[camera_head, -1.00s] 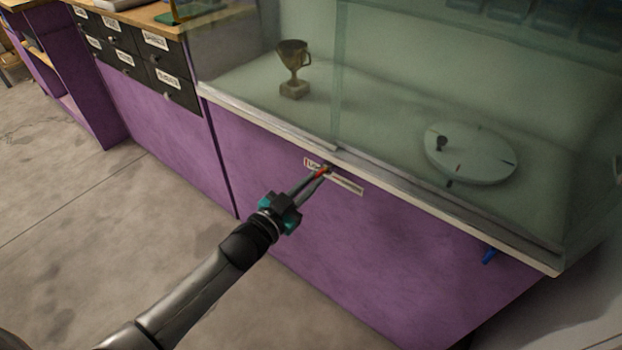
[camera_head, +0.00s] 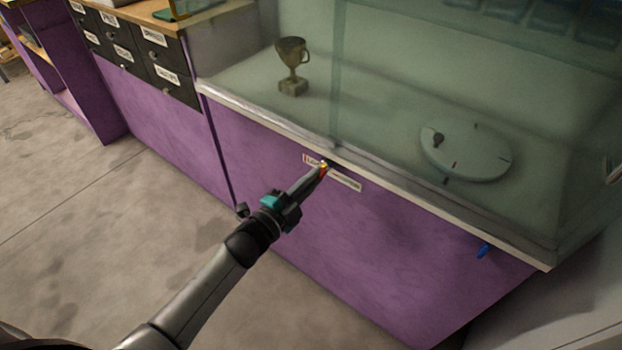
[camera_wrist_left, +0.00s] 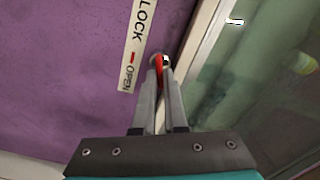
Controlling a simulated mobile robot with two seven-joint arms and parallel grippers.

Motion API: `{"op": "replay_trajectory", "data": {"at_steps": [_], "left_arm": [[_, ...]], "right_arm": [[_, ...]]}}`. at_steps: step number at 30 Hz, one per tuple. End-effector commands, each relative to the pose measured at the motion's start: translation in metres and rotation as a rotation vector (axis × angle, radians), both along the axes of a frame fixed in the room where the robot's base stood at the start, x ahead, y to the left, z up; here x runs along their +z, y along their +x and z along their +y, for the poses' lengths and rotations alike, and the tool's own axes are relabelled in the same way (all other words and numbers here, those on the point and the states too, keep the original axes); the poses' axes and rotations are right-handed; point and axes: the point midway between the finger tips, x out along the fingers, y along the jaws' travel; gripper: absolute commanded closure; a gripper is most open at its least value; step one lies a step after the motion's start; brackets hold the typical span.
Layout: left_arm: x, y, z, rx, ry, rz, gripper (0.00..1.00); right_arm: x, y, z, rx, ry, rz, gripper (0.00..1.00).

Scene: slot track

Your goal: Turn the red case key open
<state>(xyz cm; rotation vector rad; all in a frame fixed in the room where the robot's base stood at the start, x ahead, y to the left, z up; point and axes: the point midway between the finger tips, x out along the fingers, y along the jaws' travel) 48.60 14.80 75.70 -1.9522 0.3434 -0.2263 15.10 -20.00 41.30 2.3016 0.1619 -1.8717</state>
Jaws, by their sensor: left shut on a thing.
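The red case key (camera_wrist_left: 159,66) sits in a round metal lock at the top edge of the purple case front, just under the glass. My left gripper (camera_head: 322,168) is shut on the key; its two fingers (camera_wrist_left: 161,80) stand on either side of the red grip in the left wrist view. A white label (camera_wrist_left: 135,45) beside the lock reads LOCK and OPEN, with a red mark between. The label (camera_head: 345,183) also shows in the head view, partly covered by the gripper. My right gripper is not in view.
The glass case holds a trophy cup (camera_head: 292,66) and a round white disc (camera_head: 465,152). Black labelled drawers (camera_head: 140,55) stand at left. The floor before the case is clear.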

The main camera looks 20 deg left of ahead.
Motion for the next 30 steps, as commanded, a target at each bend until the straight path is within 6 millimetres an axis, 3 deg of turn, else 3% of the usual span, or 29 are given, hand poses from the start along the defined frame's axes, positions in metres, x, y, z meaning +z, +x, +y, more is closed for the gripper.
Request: {"op": "replay_trajectory", "data": {"at_steps": [15,30], "left_arm": [[-0.002,0.000,-0.001,-0.001,0.329,-0.121,1.00],[-0.002,0.000,-0.001,-0.001,0.397,-0.145,1.00]], "right_arm": [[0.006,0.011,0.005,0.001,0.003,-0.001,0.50],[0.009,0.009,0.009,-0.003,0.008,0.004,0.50]]}}
